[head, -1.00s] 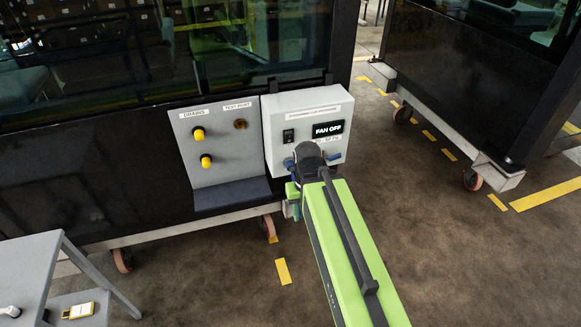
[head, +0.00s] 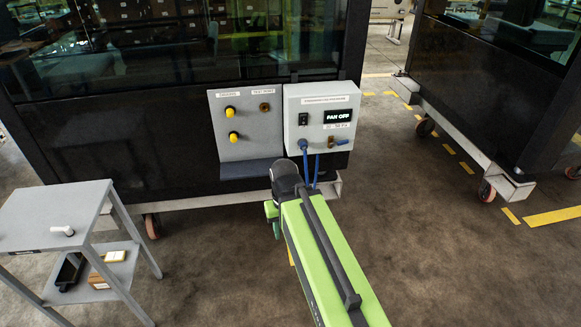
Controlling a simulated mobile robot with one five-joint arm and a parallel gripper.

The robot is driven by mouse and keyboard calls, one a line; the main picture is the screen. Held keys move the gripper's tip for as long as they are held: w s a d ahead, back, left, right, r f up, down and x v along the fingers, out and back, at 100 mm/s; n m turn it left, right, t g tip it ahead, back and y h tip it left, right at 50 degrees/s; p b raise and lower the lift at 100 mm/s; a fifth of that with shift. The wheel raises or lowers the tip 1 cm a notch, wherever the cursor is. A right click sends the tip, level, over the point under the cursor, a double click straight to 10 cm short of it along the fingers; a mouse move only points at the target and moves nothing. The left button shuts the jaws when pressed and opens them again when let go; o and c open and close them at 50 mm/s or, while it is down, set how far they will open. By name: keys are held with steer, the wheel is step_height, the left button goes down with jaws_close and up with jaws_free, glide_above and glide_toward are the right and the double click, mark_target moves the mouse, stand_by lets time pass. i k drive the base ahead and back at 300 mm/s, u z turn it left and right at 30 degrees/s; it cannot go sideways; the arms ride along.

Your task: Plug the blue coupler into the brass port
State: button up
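A white control box (head: 315,92) hangs on the black cab wall, with a display reading "FAN OFF". A blue coupler (head: 303,146) sits at the lower left of its face, and a blue hose (head: 304,165) hangs from it. A second blue piece (head: 342,141) lies sideways at the lower right, next to a small brass-coloured fitting (head: 332,142). Another brass port (head: 265,107) is on the grey panel under "TEST PORT". My gripper (head: 271,215) is below the box, in front of the panel's lower edge. My arm hides most of it, and nothing shows in it.
A grey trolley (head: 50,212) with a white item on top stands at left. Another cab (head: 480,100) on wheels stands at right. The floor between is clear.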

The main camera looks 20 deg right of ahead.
mark_target(303, 144)
steer(key=u, duration=0.05)
steer(key=k, duration=0.65)
steer(key=u, duration=0.8)
steer(key=i, duration=1.4)
steer(key=u, duration=0.1)
